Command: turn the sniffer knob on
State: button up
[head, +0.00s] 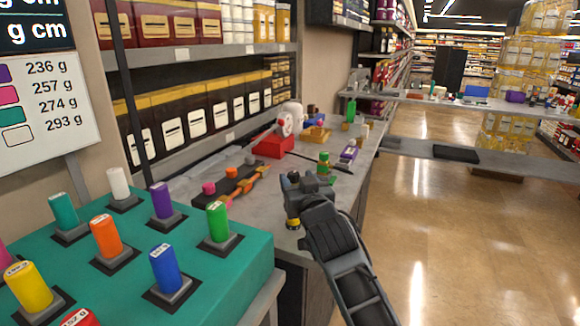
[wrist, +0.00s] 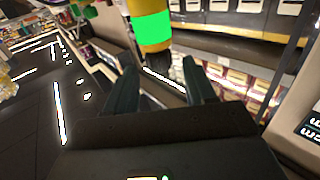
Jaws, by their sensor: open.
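My gripper (head: 302,182) is over the grey workbench, near its right-hand front edge, in the head view. In the wrist view its two dark fingers (wrist: 160,72) are apart, with nothing gripped between them. A yellow cylinder with a bright green band (wrist: 152,28) stands just beyond the fingertips there, cut off by the top edge. A small green-and-orange object (head: 323,162) is just behind my gripper in the head view. A white round machine on a red base (head: 272,147) sits farther back. I cannot tell which part is the sniffer knob; none is clearly seen.
A teal block (head: 110,262) with several coloured, labelled cylinders fills the front left. A dark rail with small coloured parts (head: 240,184) lies left of my gripper. Stocked shelves line the wall behind. The tiled floor (head: 455,220) on the right is open.

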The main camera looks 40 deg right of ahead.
aim_at(292, 172)
jog(key=x, duration=0.5)
jog(key=shift+w+d+p, duration=0.15)
jog(key=shift+w+p, duration=0.2)
jog(key=c, duration=1)
jog(key=shift+r+p, duration=0.1)
jog(key=shift+p, duration=0.2)
jog(key=shift+r+p, duration=0.1)
jog(key=shift+p, duration=0.4)
jog(key=shift+n+t+y+p, duration=0.45)
jog(key=shift+y+p, duration=0.25)
jog(key=shift+p, duration=0.2)
